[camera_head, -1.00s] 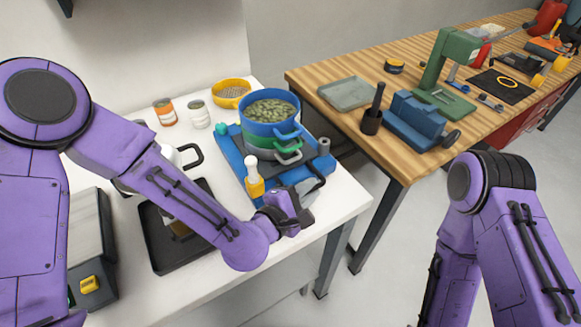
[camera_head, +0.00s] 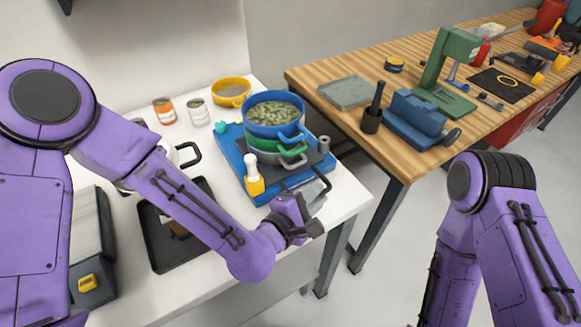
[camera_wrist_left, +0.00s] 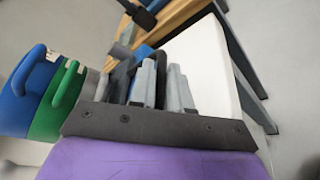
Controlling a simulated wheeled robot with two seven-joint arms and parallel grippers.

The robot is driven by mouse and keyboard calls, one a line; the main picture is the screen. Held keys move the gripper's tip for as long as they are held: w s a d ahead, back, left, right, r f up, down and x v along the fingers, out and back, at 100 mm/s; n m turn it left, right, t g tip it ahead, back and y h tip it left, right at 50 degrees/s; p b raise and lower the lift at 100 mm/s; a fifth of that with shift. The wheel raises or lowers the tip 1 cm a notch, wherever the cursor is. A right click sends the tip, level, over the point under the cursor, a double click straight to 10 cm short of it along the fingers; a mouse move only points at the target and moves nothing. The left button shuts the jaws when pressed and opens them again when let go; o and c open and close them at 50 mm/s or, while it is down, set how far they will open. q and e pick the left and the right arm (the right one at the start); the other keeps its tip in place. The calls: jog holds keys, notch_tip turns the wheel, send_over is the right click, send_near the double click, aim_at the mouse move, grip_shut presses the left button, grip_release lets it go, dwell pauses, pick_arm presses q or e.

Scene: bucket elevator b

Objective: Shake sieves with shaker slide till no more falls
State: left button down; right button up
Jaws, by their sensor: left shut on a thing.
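The sieve stack stands on the blue shaker base (camera_head: 232,158). Its top blue sieve (camera_head: 275,129) holds pale green pieces. A green sieve (camera_head: 262,143) and a grey one (camera_head: 258,156) sit below it. My left gripper (camera_head: 312,208) is at the front right end of the shaker slide and is shut on its black handle (camera_head: 322,177); the fingers hide most of the grip. In the left wrist view, the gripper fingers (camera_wrist_left: 162,82) lie beside the blue (camera_wrist_left: 28,90) and green (camera_wrist_left: 63,102) sieves. My right gripper is out of view.
A yellow sieve (camera_head: 231,92), two cans (camera_head: 164,111) and a pot stand behind and left. A yellow-and-white bottle or brush (camera_head: 253,177) is close to the slide. A black tray (camera_head: 162,248) lies under my left arm. The wooden bench (camera_head: 335,119) is to the right.

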pick_arm(q)
jog(key=shift+w+a, duration=0.9)
jog(key=shift+w, duration=0.3)
jog(key=shift+w+a+r+p, duration=0.15)
jog(key=shift+w+r+p, duration=0.05)
jog(key=shift+w+p, duration=0.15)
jog(key=shift+c, duration=2.4)
grip_release()
jog(key=shift+a, duration=0.15)
jog(key=shift+f, duration=0.1)
jog(key=shift+s+a, duration=0.1)
jog(key=shift+s, duration=0.05)
jog(key=v, duration=0.2)
jog(key=p+v, duration=0.1)
jog(key=v, duration=0.2)
jog(key=shift+a, duration=0.55)
jog(key=shift+s+a, duration=0.2)
jog(key=shift+s, duration=0.05)
